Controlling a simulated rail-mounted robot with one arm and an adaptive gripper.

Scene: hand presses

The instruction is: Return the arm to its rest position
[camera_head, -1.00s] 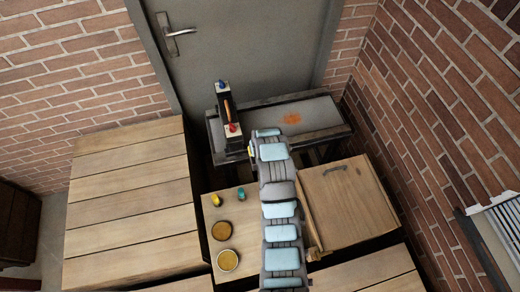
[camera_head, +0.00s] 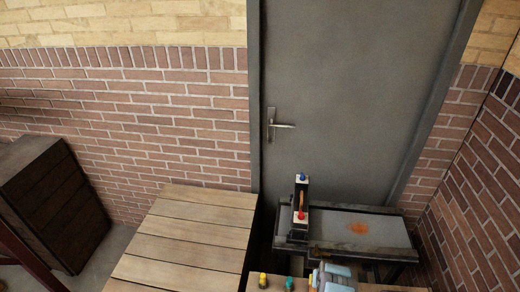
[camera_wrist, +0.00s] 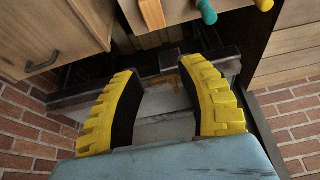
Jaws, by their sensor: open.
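My gripper (camera_wrist: 158,70) shows in the wrist view, with two yellow ribbed fingers and black inner pads. The fingers stand wide apart with nothing between them. Beyond them lies a grey metal bench, which is partly hidden by the fingers. In the head view only a small piece of my arm, light blue and grey, shows at the bottom edge; the gripper itself is out of that view.
A press with red and blue knobs (camera_head: 301,208) stands on the grey bench (camera_head: 395,229) before a grey door (camera_head: 350,90). Yellow (camera_head: 263,281) and teal (camera_head: 288,284) pieces sit at the bottom edge. A wooden slatted surface (camera_head: 190,240) lies left. A wooden cabinet (camera_wrist: 50,35) fills the wrist view's upper left.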

